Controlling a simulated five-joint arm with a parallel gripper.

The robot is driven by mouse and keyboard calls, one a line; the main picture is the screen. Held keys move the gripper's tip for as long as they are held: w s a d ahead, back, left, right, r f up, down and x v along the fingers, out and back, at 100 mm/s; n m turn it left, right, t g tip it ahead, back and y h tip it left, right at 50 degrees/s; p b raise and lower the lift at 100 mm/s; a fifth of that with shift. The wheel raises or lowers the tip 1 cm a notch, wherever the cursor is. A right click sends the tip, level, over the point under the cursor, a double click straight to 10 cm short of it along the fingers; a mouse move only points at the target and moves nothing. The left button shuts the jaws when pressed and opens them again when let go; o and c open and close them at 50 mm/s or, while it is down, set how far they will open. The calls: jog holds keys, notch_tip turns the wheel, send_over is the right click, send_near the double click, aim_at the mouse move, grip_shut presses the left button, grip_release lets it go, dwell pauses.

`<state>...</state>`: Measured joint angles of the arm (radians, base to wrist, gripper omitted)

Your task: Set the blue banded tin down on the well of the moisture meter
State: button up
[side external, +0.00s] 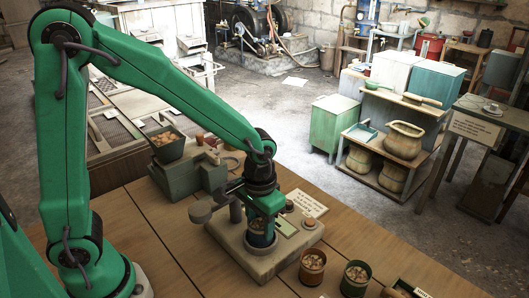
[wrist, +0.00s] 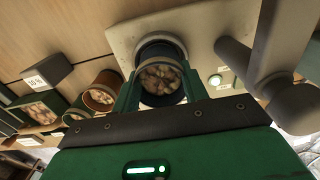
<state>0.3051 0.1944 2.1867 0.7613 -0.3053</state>
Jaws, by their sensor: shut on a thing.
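The blue banded tin (wrist: 160,101), dark and full of pale pieces, sits between the two green fingers of my gripper (wrist: 162,84) in the wrist view. My gripper (side external: 262,226) is shut on it. In the side view the tin (side external: 261,240) is upright at the well area of the moisture meter (side external: 281,262). The meter is a beige base with a post and a swung-out arm; its plate also shows in the wrist view (wrist: 200,27). I cannot tell whether the tin touches the meter.
A red-brown tin (side external: 312,269) and a green tin (side external: 355,279), both filled, stand to the right of the meter. A green hopper machine (side external: 190,172) stands behind it. The meter's post and arm (wrist: 287,95) are close beside my gripper. Bare bench lies at the front left.

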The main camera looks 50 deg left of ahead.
jog(key=shift+f, duration=0.1)
dwell(0.3)
jog(key=o, duration=1.1)
jog(key=shift+o, duration=0.5)
jog(key=o, duration=0.5)
jog(key=shift+c, duration=0.2)
notch_tip(320, 180, up, 9)
dwell(0.3)
